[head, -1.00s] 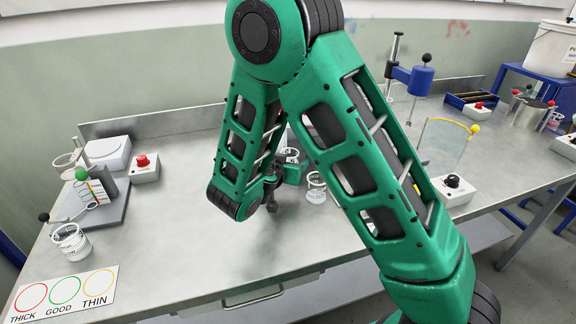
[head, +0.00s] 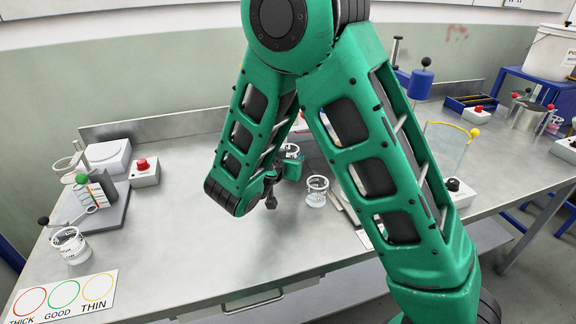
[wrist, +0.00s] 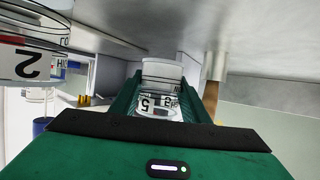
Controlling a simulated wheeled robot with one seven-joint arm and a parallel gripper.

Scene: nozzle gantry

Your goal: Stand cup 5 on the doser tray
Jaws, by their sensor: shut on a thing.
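Cup 5 (wrist: 160,92), a clear cup with a white label band marked 5, sits between the green fingers of my gripper (wrist: 161,104) in the wrist view. My gripper (head: 292,167) is shut on it. In the head view a cup (head: 290,150) shows partly behind the gripper, over the middle of the bench. A cup marked 2 (wrist: 22,60) is close at the left of the wrist view, seen upside down. A blue cylinder on a post (head: 418,82) stands behind my arm. I cannot make out the doser tray surely; my arm covers much of that area.
Another cup (head: 316,191) stands on the bench just right of my gripper. A cup (head: 71,245), a red-button box (head: 144,171) and a thick/good/thin card (head: 65,297) are at left. A yellow-knobbed frame (head: 449,140) is at right. The bench's front middle is clear.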

